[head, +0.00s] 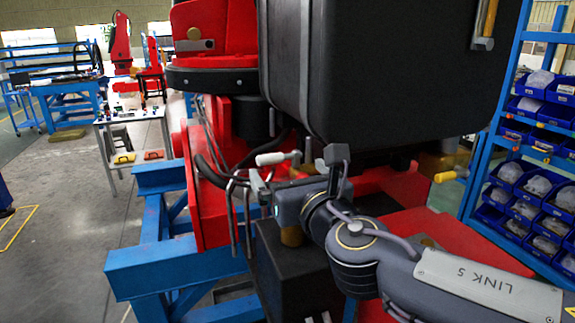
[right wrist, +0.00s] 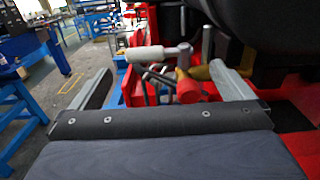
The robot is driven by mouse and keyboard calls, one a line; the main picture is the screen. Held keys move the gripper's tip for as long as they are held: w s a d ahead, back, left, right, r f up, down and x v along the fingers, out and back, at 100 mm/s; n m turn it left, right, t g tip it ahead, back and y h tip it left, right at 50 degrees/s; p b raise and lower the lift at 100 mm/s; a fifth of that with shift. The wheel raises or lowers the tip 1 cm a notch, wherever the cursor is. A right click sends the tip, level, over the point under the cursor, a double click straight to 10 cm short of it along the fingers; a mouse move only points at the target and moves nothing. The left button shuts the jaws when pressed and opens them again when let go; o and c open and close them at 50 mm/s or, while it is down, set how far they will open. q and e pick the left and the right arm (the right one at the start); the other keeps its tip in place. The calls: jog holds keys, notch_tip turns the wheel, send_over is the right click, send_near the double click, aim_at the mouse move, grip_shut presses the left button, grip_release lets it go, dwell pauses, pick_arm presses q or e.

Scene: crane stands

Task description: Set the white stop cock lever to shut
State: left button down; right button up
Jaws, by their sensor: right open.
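The white stop cock lever (head: 276,158) sticks out to the left from a metal valve on the red crane base, under the black tank. In the right wrist view the white lever (right wrist: 152,54) lies roughly level ahead of the fingers, its grip end pointing left. My right gripper (head: 296,170) is open and close to the lever in the head view. In the right wrist view its two fingers (right wrist: 163,88) stand wide apart, with the lever showing in the gap beyond them. I cannot tell that either finger touches it. My left gripper is not in view.
The large black tank (head: 390,65) hangs just above the valve. A red handle (right wrist: 188,90) and yellow part (right wrist: 202,72) sit beside the lever. A yellow-tipped lever (head: 448,177) is further right. Bent metal pipes (head: 236,215) and a blue frame (head: 155,255) are left.

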aim_at(280, 158)
jog(key=shift+x, duration=2.3)
jog(key=shift+c, duration=0.4)
jog(key=c, duration=1.2)
jog(key=shift+a, duration=0.1)
jog(key=shift+c, duration=0.4)
